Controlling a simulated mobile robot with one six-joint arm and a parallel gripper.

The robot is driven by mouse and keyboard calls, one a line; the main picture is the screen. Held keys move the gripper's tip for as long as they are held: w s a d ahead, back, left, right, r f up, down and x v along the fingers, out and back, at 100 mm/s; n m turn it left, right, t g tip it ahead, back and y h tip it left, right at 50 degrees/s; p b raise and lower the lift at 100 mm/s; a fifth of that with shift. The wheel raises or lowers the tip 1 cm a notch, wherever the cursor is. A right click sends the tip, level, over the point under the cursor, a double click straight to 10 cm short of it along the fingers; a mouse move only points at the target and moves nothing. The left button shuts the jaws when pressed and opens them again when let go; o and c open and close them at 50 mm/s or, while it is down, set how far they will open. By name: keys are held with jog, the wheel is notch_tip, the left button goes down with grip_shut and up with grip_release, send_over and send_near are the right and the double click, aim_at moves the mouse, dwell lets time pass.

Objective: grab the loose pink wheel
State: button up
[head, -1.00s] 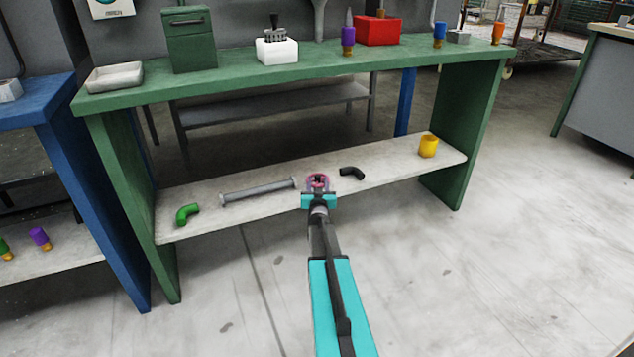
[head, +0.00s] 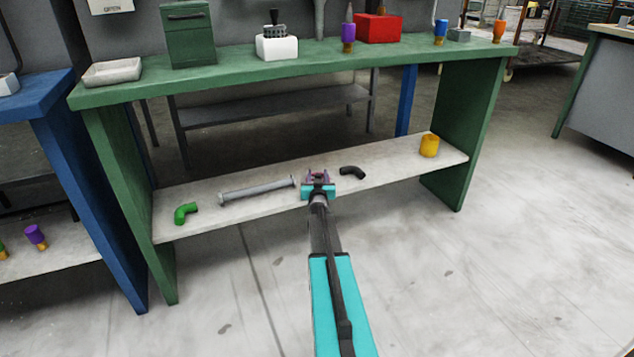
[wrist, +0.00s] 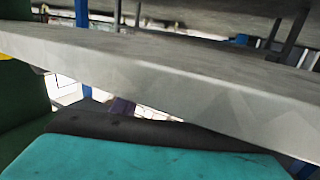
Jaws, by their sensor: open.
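The pink wheel (head: 318,181) is on the lower shelf (head: 385,172) of the green bench, between the grey bar and the black elbow pipe. In the head view only a little pink shows, as my gripper covers most of it. My gripper (head: 318,175) is open, its fingers pointing away from me at the wheel's place. I cannot tell whether the fingers touch the wheel. The wrist view shows the shelf's pale edge (wrist: 170,85) close by and part of my teal arm end, but no wheel.
On the shelf lie a green elbow pipe (head: 186,213), a grey bar (head: 257,190), a black elbow pipe (head: 352,172) and a yellow cup-like piece (head: 429,146). The green bench top (head: 225,77) overhangs the shelf. Its green side panels (head: 462,135) bound the shelf. The floor in front is clear.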

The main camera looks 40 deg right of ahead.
aim_at(318, 174)
dwell(0.4)
grip_shut()
jog(key=shift+r, duration=0.15)
jog(key=shift+r+p, duration=0.7)
jog(key=shift+r, duration=0.15)
notch_tip(318, 174, up, 2)
jog(key=shift+r+p, duration=0.1)
jog(key=shift+p, duration=0.5)
jog(key=s+a+p, duration=0.3)
jog(key=s+a, duration=0.5)
jog(key=s, duration=0.6)
jog(key=shift+r+p, duration=0.3)
jog(key=shift+r, duration=0.15)
